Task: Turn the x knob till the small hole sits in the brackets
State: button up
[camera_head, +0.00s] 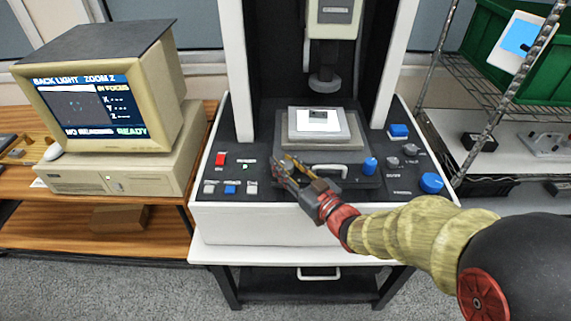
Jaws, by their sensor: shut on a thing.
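My gripper (286,170) reaches in from the right and is shut at the front left of the machine's stage. What it grips is almost wholly hidden by the fingers; from its place it looks to be the x knob. The stage (292,138) carries a pale plate with a white square (318,120) and a small dark mark on it. The monitor (88,105) at left shows a dark picture with small bracket marks near its middle. Its text reads BACK LIGHT, ZOOM 2, IN FOCUS, NO READING and READY. The small hole is too fine to make out.
A blue knob (370,166) stands at the stage's front right, and a larger blue knob (432,183) on the panel's right. A red button (221,158) and several others are left of my gripper. The probe column (325,80) hangs above the stage.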

jog(key=o, duration=1.2)
jog(key=shift+m+t+h, duration=0.4)
jog(key=shift+m+h, duration=0.1)
jog(key=shift+h, duration=0.2)
